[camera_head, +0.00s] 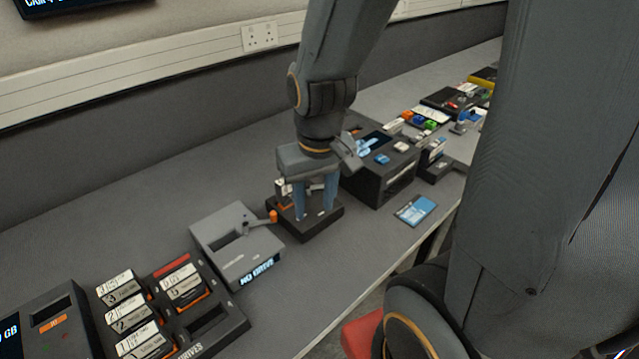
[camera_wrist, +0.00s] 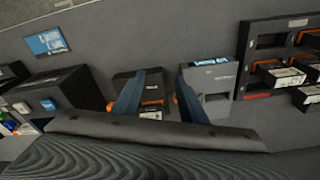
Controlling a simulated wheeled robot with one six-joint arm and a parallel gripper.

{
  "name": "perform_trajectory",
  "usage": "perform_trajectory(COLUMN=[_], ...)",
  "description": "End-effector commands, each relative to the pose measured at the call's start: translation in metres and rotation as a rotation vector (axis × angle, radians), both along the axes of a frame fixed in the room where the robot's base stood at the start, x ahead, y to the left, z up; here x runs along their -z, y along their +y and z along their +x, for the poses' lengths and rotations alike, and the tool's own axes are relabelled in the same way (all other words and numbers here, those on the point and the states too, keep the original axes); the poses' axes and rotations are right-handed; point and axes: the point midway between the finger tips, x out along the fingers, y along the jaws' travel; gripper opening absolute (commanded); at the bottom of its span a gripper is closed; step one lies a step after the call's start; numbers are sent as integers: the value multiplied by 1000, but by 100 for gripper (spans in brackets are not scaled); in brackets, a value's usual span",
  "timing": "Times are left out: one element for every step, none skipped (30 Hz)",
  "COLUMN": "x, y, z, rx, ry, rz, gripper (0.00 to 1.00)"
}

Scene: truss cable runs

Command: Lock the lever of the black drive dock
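The black drive dock (camera_head: 322,226) sits on the bench under my gripper (camera_head: 314,211). A drive with a white label and orange part (camera_head: 282,188) stands at the dock, partly behind the fingers. In the wrist view the black dock (camera_wrist: 123,84) shows beside the left finger, with white and orange parts between the fingers. My gripper (camera_wrist: 160,84) is open, its two blue fingers pointing down and apart, with nothing clearly held. I cannot make out the black dock's lever or its position; the fingers and palm cover much of that area.
A grey dock (camera_head: 218,236) reading "NO DRIVE" stands close on the left, its orange-knobbed lever (camera_head: 273,216) reaching toward the black dock. A drive rack (camera_head: 222,330) is farther left. A large black box (camera_head: 385,178) and a blue card (camera_head: 415,210) are to the right.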

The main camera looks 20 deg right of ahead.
Motion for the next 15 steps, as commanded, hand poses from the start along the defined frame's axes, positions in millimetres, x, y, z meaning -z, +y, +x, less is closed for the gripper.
perform_trajectory(x=[2,3,4,5,6,8,9,9,9,9,9,9,8,8,7], y=[-3,-5,-9,-13,-18,-26,-32,-39,-48,-54,-61,-70,-76,-83,-91], z=[6,11,18,26,34,46,55,65,77,87,95,106,114,121,129], rx=[10,18,33,47,65,89,108,129,155,177,196,222,240,258,280], ry=[-7,-12,-20,-28,-37,-51,-62,-74,-90,-102,-113,-128,-139,-147,-159], rz=[-1,-2,-3,-4,-5,-7,-10,-11,-15,-16,-19,-22,-24,-27,-29], gripper=[29,24,17,12,7,0,0,0,0,0,0,0,0,0,0])
